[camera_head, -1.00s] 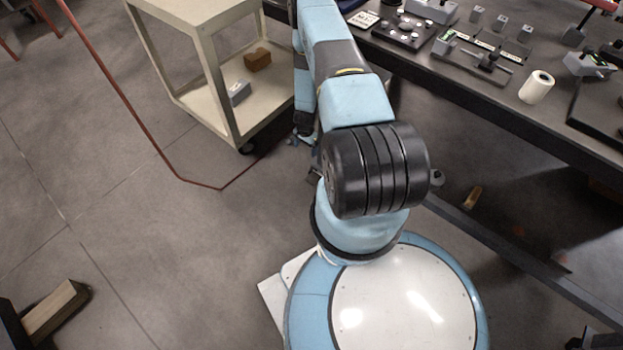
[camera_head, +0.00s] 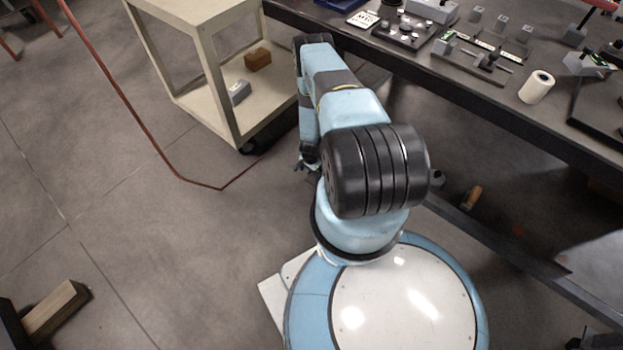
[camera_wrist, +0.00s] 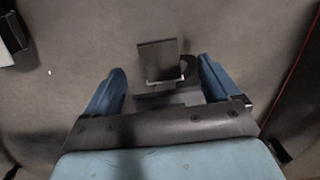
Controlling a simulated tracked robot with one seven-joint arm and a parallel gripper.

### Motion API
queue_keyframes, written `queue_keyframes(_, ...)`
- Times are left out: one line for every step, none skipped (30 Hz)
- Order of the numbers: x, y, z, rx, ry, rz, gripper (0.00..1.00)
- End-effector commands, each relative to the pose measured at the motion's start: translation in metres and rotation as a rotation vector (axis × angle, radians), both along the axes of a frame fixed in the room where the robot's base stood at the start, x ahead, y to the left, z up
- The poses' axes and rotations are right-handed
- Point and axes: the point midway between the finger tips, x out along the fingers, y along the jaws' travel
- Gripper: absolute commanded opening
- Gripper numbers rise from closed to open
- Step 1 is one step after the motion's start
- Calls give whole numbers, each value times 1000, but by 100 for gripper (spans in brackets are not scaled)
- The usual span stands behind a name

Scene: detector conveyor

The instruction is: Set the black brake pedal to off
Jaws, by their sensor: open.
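The dark, flat pedal plate (camera_wrist: 158,58) shows in the wrist view on a small bracket against the grey floor; I take it to be the black brake pedal. My gripper (camera_wrist: 160,78) is open, with one blue finger to each side of the pedal in the picture. No contact is visible, and the depth between fingers and plate is hard to judge. In the head view my gripper (camera_head: 307,164) is low beside my base, partly behind my arm. I cannot make out the pedal there. Whether it stands on or off cannot be told.
A cream cart (camera_head: 222,115) with a brown block (camera_head: 257,59) and a grey block (camera_head: 239,92) stands behind left. A dark workbench (camera_head: 470,95) with fixtures and a white roll (camera_head: 537,87) runs along the right.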

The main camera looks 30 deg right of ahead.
Motion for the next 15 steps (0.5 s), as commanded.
queue_keyframes(-1,0,-8,0,1,0,89)
queue_keyframes(-1,0,-13,1,1,0,89)
queue_keyframes(0,0,-18,0,0,0,89)
queue_keyframes(-1,0,-22,0,0,0,89)
queue_keyframes(-1,0,-26,0,0,0,89)
queue_keyframes(0,0,-31,0,0,0,89)
queue_keyframes(0,0,-35,0,0,0,89)
queue_keyframes(0,0,-39,0,0,0,89)
queue_keyframes(-1,1,-43,1,0,0,89)
queue_keyframes(0,0,-46,0,0,0,89)
queue_keyframes(0,0,-48,0,-1,0,89)
queue_keyframes(0,1,-51,0,0,0,89)
queue_keyframes(0,1,-54,0,0,0,89)
queue_keyframes(0,0,-55,0,-1,0,89)
queue_keyframes(0,0,-57,-1,-1,0,89)
